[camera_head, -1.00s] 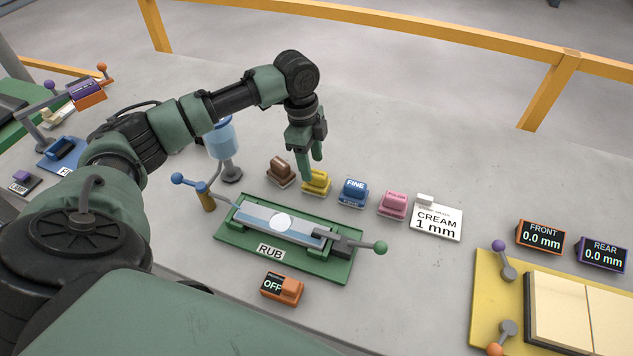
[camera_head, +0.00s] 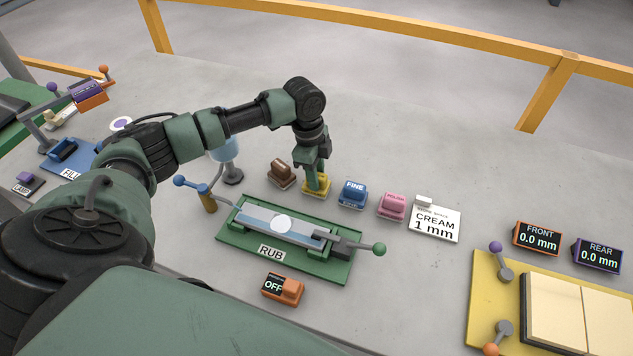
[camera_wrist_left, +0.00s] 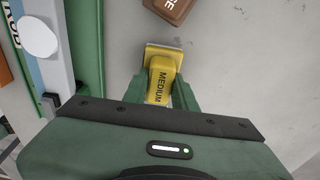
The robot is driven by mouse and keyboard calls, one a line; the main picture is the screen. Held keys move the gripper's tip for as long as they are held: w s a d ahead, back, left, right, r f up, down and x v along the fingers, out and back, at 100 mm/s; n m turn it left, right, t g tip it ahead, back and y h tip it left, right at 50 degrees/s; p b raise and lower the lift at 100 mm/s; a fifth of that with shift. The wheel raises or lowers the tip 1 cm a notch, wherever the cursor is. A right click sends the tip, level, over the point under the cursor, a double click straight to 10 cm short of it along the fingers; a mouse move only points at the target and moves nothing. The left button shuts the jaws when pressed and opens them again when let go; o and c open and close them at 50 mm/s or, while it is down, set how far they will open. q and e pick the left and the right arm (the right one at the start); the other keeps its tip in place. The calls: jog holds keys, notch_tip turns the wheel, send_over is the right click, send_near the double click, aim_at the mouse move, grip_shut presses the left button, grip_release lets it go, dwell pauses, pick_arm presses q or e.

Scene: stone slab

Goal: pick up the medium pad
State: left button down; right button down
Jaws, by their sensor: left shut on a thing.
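The medium pad (camera_head: 316,193) is a yellow block in the row of pads behind the green RUB fixture. In the left wrist view the pad (camera_wrist_left: 163,69) shows its MEDIUM label. My left gripper (camera_head: 314,184) points down over it, with its green fingers on both sides of the pad's grip. The left gripper (camera_wrist_left: 168,96) is shut on the pad. The pad appears to be still at its place on the slab; any small gap below it cannot be told. My right gripper is not in view.
A brown pad (camera_head: 281,173) stands close left, the blue FINE pad (camera_head: 353,193) and a pink pad (camera_head: 393,206) to the right. The RUB fixture (camera_head: 230,240) lies in front. A CREAM 1 mm card (camera_head: 436,224) is further right. The slab behind the pads is clear.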

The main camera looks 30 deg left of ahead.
pick_arm(q)
jog(key=shift+r, duration=0.1)
notch_tip(320, 180, up, 20)
jog(key=b, duration=0.2)
dwell(0.3)
